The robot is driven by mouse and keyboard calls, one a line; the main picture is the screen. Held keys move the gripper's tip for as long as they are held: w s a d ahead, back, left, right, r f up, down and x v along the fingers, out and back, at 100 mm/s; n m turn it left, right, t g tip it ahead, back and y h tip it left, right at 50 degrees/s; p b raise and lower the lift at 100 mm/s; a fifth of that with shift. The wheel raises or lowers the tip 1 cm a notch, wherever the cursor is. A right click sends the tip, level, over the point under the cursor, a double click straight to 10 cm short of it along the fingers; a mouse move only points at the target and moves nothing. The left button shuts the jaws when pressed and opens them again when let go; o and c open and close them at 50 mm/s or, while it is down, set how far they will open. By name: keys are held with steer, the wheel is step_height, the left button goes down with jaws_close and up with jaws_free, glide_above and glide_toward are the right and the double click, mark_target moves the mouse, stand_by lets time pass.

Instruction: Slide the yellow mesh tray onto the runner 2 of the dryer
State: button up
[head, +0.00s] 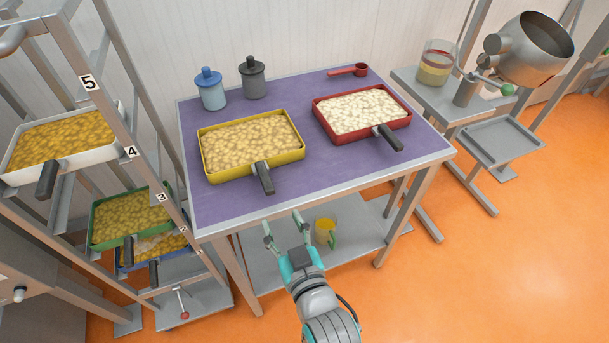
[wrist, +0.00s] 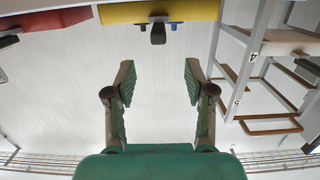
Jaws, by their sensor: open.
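The yellow tray (head: 232,174), full of pale brown lumps, lies on the purple table top, its dark handle (head: 263,178) sticking out over the front. In the wrist view its yellow wall (wrist: 120,12) and handle (wrist: 157,34) show at the top. My gripper (head: 283,224) is open and empty, in front of the table edge, apart from the handle. In the wrist view the two fingers (wrist: 158,85) stand wide apart with nothing between them. The dryer rack (head: 108,118) stands at the left with numbered runners; the label 2 (head: 184,229) is low on its post. Runner 2 itself is not clearly visible.
The rack holds a white tray (head: 18,180), a green tray (head: 104,242) and a blue tray (head: 176,256). A red tray (head: 349,136), two lidded jars (head: 210,92) and a red scoop (head: 350,70) are on the table. A yellow jug (head: 324,231) stands on its lower shelf.

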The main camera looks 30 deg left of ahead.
mark_target(265, 176)
steer(key=x, duration=1.4)
steer(key=shift+w+r, duration=0.15)
steer(key=shift+w, duration=0.05)
steer(key=c, duration=0.8)
steer(key=shift+o, duration=0.2)
